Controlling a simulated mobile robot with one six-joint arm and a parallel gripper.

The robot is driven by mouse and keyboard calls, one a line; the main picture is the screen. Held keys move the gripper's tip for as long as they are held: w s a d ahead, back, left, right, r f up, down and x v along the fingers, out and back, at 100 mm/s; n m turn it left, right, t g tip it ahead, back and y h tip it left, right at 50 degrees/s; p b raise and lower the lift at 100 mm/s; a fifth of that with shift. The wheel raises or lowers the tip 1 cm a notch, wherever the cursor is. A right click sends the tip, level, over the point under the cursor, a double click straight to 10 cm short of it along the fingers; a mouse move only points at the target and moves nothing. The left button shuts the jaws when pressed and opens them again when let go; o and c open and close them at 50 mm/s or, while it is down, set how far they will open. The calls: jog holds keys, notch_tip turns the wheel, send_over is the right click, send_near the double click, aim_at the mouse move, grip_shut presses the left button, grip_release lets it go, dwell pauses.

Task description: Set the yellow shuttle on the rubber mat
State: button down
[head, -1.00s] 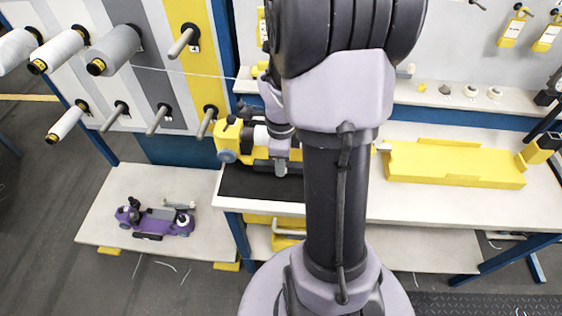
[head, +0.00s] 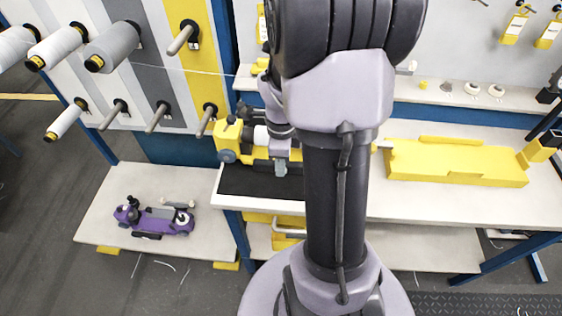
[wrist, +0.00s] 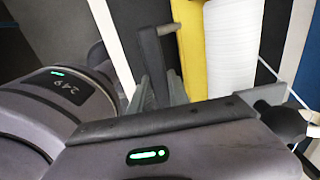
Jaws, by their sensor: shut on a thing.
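The yellow shuttle (head: 229,134), with a white spool in it, is over the back part of the black rubber mat (head: 250,183) in the head view. I cannot tell whether its underside touches the mat. My gripper (head: 281,160) is shut on the shuttle near its middle; my arm hides its right part. In the wrist view the shuttle's yellow side (wrist: 188,40) and white spool (wrist: 232,45) lie beyond my gripper's fingers. The grip contact itself is partly hidden.
A long yellow tray-like block (head: 455,163) lies on the bench to the right. A purple shuttle (head: 155,219) stands on a low shelf at left. Pegs with spools (head: 112,47) stick out from the panel at upper left. The mat's front part is bare.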

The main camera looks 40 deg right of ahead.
jog(key=shift+f+b, duration=0.35)
jog(key=shift+b, duration=0.1)
dwell(0.3)
jog(key=c, duration=1.2)
grip_release()
jog(key=shift+o, duration=0.2)
notch_tip(320, 180, up, 18)
jog(key=p, duration=0.7)
jog(key=shift+f, duration=0.25)
